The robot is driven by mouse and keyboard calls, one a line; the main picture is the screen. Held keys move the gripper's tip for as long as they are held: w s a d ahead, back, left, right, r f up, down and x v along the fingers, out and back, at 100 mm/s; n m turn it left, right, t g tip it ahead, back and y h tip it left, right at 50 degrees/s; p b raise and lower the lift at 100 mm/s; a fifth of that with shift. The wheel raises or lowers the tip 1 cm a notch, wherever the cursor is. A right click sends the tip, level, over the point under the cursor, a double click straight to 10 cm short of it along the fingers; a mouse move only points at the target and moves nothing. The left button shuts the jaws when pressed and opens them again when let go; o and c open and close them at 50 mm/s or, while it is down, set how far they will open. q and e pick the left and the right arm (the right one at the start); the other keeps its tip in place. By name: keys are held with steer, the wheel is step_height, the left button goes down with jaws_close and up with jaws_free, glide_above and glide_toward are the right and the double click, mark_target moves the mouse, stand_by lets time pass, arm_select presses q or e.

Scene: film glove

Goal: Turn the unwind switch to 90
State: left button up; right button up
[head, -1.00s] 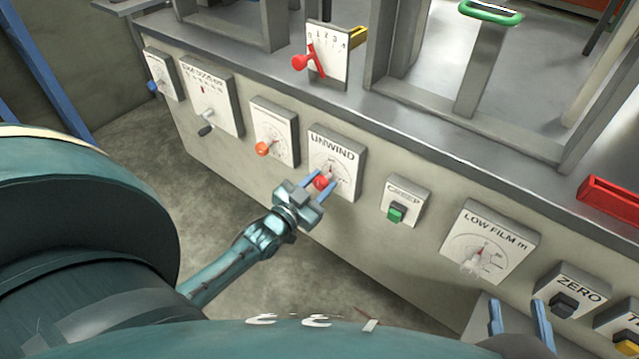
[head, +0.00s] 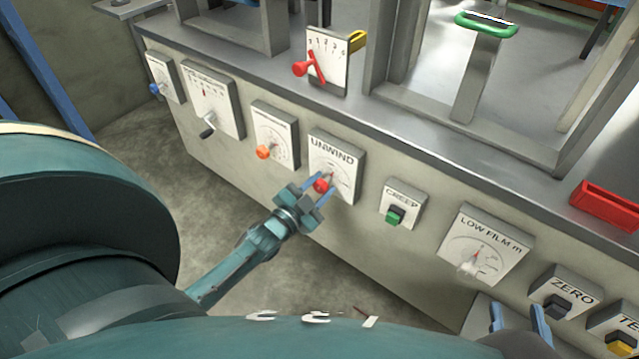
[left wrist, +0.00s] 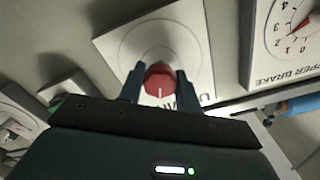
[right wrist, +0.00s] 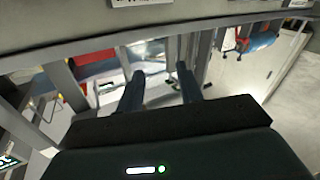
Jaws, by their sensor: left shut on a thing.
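The unwind switch is a red knob (head: 321,186) on a white plate marked UNWIND (head: 347,150) on the front of the machine panel. My left gripper (head: 322,190) has its blue fingers on either side of the knob and is shut on it. In the left wrist view the red knob (left wrist: 159,82) sits between the two fingertips, with a white line on its face. The dial's numbers are too small or hidden to read. My right gripper (head: 520,318) is at the lower right in the head view, its fingers apart; the right wrist view shows an empty gap between them (right wrist: 160,85).
An orange knob (head: 263,152) is left of the unwind plate. A green CREEP button (head: 395,215) and the LOW FILM dial (head: 482,248) are to its right. A red lever (head: 305,68) stands above, and a ZERO button (head: 563,304) is near my right gripper.

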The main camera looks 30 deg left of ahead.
arm_select(q)
steer(key=m, duration=0.3)
steer(key=shift+m+p, duration=0.35)
steer(key=shift+m, duration=0.05)
steer(key=m, duration=0.3)
steer(key=shift+m, duration=0.3)
steer(key=m, duration=0.3)
steer(key=shift+f+m+b, duration=0.1)
steer(key=shift+m+b, duration=0.5)
steer(key=shift+m, duration=1)
arm_select(e)
steer(key=shift+a+f, duration=0.1)
steer(key=shift+a, duration=0.05)
arm_select(q)
steer(key=o, duration=1)
steer(key=shift+c, duration=0.2)
arm_select(e)
steer(key=shift+s, duration=0.1)
